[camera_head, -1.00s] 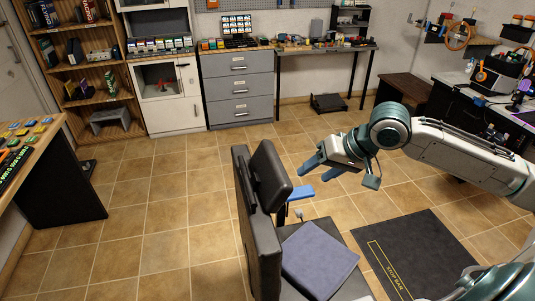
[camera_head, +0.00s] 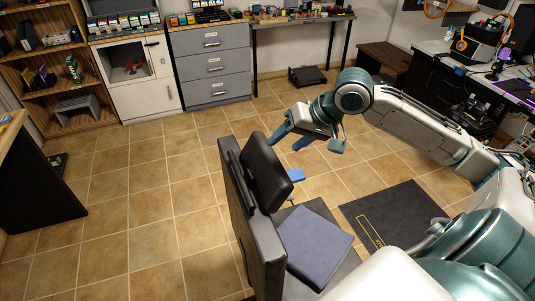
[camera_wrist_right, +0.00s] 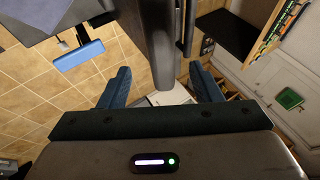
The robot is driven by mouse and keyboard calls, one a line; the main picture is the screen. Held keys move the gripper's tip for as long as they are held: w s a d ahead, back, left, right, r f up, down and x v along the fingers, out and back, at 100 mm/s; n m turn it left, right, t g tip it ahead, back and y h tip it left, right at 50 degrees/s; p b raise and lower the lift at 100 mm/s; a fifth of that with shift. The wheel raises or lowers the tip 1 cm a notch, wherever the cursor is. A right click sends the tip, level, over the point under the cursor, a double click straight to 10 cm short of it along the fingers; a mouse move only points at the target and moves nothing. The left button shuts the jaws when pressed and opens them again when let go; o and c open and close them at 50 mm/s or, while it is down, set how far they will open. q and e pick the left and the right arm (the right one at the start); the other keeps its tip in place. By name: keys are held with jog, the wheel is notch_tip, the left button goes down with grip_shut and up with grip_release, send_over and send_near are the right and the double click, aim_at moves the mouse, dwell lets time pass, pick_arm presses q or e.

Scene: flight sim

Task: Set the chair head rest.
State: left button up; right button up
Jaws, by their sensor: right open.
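The chair's black head rest (camera_head: 266,172) sits at the upper part of the tall dark backrest (camera_head: 248,235), which is seen nearly edge-on. My right gripper (camera_head: 288,142) is open and empty, just beyond the head rest's top in the head view. In the right wrist view my gripper's blue fingers (camera_wrist_right: 160,86) are spread wide. A dark upright part of the chair (camera_wrist_right: 155,40) shows between them, apparently the head rest or backrest edge-on. I cannot tell whether they touch it. My left gripper is not in view.
A blue-grey cushion (camera_head: 315,242) lies on the chair seat, with a blue pad (camera_head: 297,175) beside the backrest. A dark mat (camera_head: 390,222) lies on the floor at right. Grey drawers (camera_head: 212,65) and a workbench (camera_head: 300,18) stand at the back. The tiled floor at left is clear.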

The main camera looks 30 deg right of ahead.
aim_at(273, 153)
jog(key=shift+p+x, duration=0.35)
jog(key=shift+x, duration=1.2)
jog(key=shift+p+x, duration=0.4)
jog(key=shift+x, duration=2.4)
jog(key=shift+a, duration=0.1)
